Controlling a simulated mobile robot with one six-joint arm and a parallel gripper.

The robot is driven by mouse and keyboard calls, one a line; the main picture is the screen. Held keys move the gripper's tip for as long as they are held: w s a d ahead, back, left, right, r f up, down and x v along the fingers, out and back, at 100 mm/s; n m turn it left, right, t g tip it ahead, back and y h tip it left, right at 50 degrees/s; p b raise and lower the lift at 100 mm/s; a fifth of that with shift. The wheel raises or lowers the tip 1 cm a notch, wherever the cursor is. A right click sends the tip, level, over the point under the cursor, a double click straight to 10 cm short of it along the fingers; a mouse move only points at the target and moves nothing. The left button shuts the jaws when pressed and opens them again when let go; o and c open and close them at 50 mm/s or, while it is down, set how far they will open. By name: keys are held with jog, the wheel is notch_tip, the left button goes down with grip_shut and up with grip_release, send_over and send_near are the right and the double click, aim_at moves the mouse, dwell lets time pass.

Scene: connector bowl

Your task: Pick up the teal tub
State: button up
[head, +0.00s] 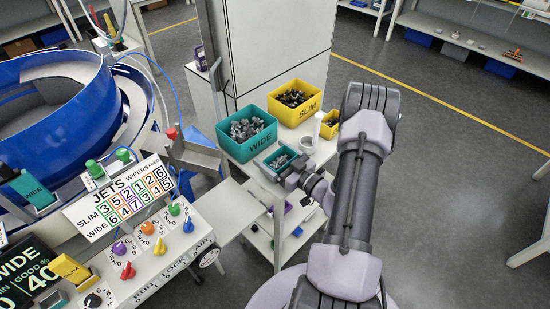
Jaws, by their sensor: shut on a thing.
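The small teal tub (265,168) holds grey connectors and stands at the near edge of the white cart's top, in the middle of the head view. My gripper (288,174) is at the tub's near right side, shut on its wall. The fingertips are small and partly hidden, so the exact grip is hard to see. I cannot tell whether the tub is resting on the cart or slightly raised.
A larger teal WIDE bin (259,146) and a yellow SLIM bin (308,114) of connectors stand behind on the cart. The feeder control panel (150,255) is left.

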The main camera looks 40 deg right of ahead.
notch_tip(320, 180, up, 3)
jog(key=shift+r+p, duration=0.15)
jog(key=shift+p, duration=0.75)
jog(key=s+a+p, duration=0.1)
jog(key=s+a, duration=0.2)
jog(key=s, duration=0.4)
jog(key=s+a+p, duration=0.2)
jog(key=s+a, duration=0.1)
jog(key=s, duration=0.4)
jog(key=shift+s+a+r, duration=0.3)
jog(key=shift+a+r, duration=0.05)
jog(key=shift+r, duration=0.1)
